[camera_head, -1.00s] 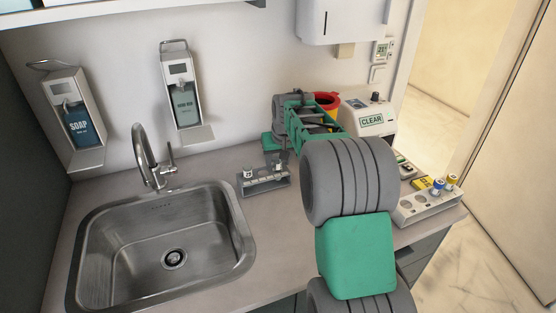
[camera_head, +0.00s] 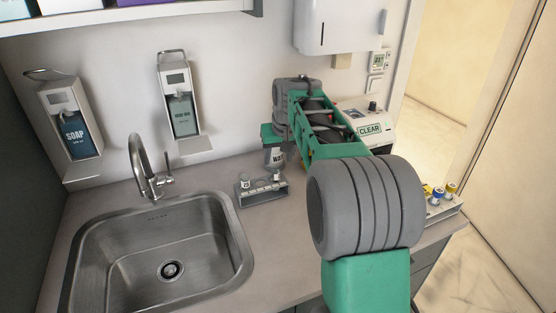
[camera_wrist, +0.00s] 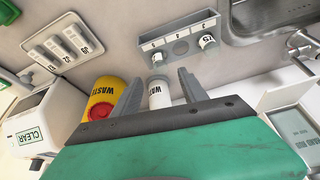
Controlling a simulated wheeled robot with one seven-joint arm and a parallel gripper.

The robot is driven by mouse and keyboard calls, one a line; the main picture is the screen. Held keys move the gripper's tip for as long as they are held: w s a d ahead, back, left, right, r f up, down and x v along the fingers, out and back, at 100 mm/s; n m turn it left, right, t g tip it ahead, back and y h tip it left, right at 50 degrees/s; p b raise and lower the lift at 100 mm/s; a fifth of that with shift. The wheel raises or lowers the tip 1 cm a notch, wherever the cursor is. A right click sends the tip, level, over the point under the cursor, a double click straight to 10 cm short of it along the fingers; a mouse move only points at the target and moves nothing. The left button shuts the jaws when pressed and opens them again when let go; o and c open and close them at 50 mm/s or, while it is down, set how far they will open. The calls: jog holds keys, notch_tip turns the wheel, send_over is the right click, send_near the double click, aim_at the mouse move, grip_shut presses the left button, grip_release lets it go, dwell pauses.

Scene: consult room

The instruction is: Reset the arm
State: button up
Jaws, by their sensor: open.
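My gripper (camera_head: 276,157) is at the back of the counter, close to the wall, with my green and grey arm reaching to it from the right front. In the wrist view its two dark fingers (camera_wrist: 158,92) are spread apart.
A grey rack (camera_head: 264,192) with small vials stands just in front of the gripper. A yellow waste container (camera_wrist: 103,99) and the CLEAR machine (camera_head: 372,128) are to its right. A second rack (camera_head: 444,209) stands at the counter's right end. The sink (camera_head: 160,255) lies left.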

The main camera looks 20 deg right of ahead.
jog(key=shift+n+g, duration=0.6)
jog(key=shift+n, duration=0.3)
jog(key=s+a+f, duration=0.2)
jog(key=s+a, duration=0.2)
jog(key=s, duration=0.5)
jog(key=s+a+f, duration=0.3)
jog(key=s+a, duration=0.2)
jog(key=s, duration=0.4)
jog(key=s+a+f, duration=0.3)
jog(key=s+a, duration=0.1)
jog(key=s, duration=0.5)
jog(key=shift+s+a+f, duration=0.15)
jog(key=shift+s, duration=0.2)
